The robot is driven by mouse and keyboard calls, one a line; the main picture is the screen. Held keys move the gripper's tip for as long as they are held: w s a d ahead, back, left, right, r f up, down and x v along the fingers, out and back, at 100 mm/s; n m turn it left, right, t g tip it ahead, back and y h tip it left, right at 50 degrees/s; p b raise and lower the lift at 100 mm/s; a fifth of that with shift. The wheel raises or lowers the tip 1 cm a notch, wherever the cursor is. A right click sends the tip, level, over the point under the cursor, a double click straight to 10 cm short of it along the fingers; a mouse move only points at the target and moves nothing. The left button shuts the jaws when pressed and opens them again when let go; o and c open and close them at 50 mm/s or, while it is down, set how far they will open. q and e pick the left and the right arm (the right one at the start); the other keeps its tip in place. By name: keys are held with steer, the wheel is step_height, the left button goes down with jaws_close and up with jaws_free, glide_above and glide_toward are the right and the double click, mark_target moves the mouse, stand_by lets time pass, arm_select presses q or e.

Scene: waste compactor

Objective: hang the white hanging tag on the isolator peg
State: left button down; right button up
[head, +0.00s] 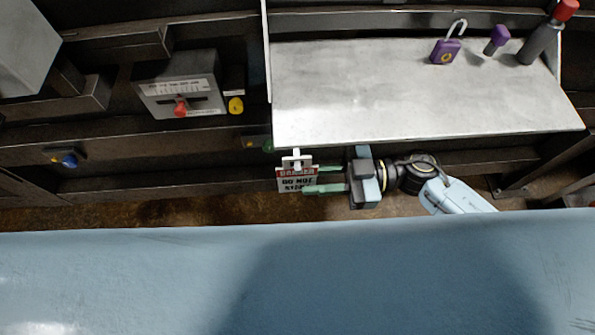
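The white hanging tag (297,178), with a red band and "DO NOT" lettering, is upright just below the front left corner of the metal shelf. My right gripper (311,179) reaches it from the right, its two green fingers clearly apart. The lower finger crosses in front of the tag's right edge; the upper one seems to pass behind it. What holds the tag up is unclear. The isolator box (180,88) with a red handle (181,107) is at upper left. I cannot make out its peg for certain. My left gripper is not in view.
The metal shelf (415,95) carries a purple padlock (446,52), a purple-topped item (496,40) and a dark red-topped item (546,36). A wide blue surface (120,285) fills the front.

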jaws_close()
steer(key=shift+r+p, duration=0.55)
steer(key=shift+p, duration=0.25)
steer(key=shift+s, duration=0.1)
stand_by(0.4)
steer(key=s+p, duration=0.4)
steer(key=s, duration=0.3)
stand_by(1.2)
steer(key=shift+d, duration=0.1)
stand_by(0.5)
